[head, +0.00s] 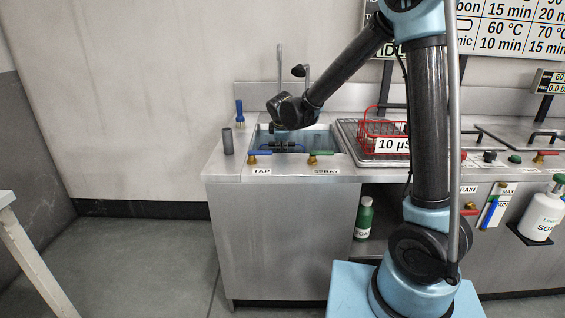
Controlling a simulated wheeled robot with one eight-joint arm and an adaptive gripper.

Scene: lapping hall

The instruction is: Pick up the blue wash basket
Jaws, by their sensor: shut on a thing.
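The blue wash basket (296,149) is low in the sink (322,133) at the left of the steel counter. Only some dark blue bars of it show; the front wall of the sink and my gripper hide the rest. My gripper (284,142) points down into the sink from above. It is shut on the basket's upper part, though the fingertips are small and dark here. I cannot tell whether the basket touches the sink floor.
A red basket (371,128) stands right of the sink behind a "10 µS" sign. Blue tap (259,153) and green spray (320,154) levers line the front edge. A grey cylinder (228,141) and a blue brush (239,113) stand left of the sink.

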